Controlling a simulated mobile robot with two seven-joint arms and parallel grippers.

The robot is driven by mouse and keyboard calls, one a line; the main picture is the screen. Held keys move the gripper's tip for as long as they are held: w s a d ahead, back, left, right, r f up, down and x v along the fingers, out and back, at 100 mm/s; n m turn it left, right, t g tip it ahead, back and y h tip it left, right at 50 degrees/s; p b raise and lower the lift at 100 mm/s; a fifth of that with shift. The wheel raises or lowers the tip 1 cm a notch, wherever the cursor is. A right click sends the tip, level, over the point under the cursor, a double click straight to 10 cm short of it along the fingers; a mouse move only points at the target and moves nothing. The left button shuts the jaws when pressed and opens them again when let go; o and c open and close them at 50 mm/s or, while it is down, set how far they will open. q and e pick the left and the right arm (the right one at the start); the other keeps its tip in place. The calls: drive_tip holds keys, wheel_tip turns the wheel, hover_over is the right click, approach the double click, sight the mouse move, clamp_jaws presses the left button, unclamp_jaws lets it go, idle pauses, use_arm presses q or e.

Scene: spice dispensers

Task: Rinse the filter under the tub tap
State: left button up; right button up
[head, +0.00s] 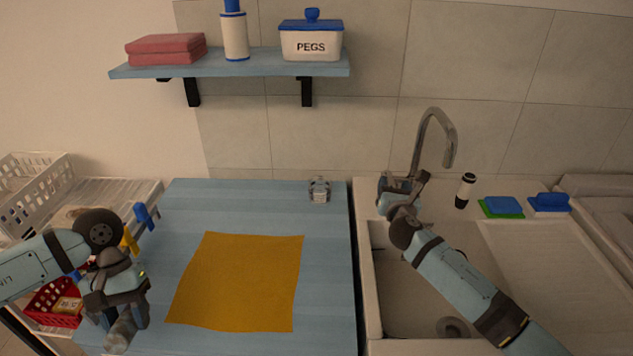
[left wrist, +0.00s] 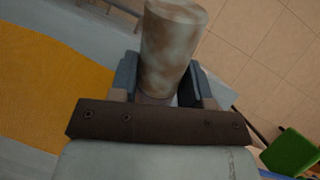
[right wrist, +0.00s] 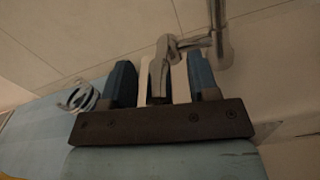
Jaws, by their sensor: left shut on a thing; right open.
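The filter (left wrist: 170,45) is a pale cylinder with brown stains. My left gripper (head: 122,305) is shut on it, over the near left part of the blue worktop, left of the yellow cloth. The tub tap (head: 440,125) is a tall curved metal spout behind the tub (head: 365,280). My right gripper (head: 403,185) is open at the tap's base. In the right wrist view, the tap's lever (right wrist: 160,65) shows between its two open fingers; I cannot tell whether they touch it.
A yellow cloth (head: 240,282) lies on the worktop (head: 325,260). A small metal item (head: 319,190) stands at its back edge. A black-and-white bottle (head: 465,190) and sponges (head: 502,206) sit behind the tub. A shelf (head: 230,65) hangs above. A red basket (head: 55,305) is at left.

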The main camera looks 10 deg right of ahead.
clamp_jaws()
use_arm(q)
wheel_tip(320, 180, up, 5)
drive_tip(key=p, duration=0.5)
use_arm(e)
drive_tip(key=shift+w+r+g, duration=0.1)
drive_tip(key=shift+r+g, duration=0.3)
drive_tip(key=shift+r, duration=0.3)
drive_tip(key=shift+f, duration=0.15)
use_arm(q)
drive_tip(key=shift+f, duration=0.1)
use_arm(e)
drive_tip(key=shift+f, duration=0.15)
unclamp_jaws()
drive_tip(key=v, duration=1.2)
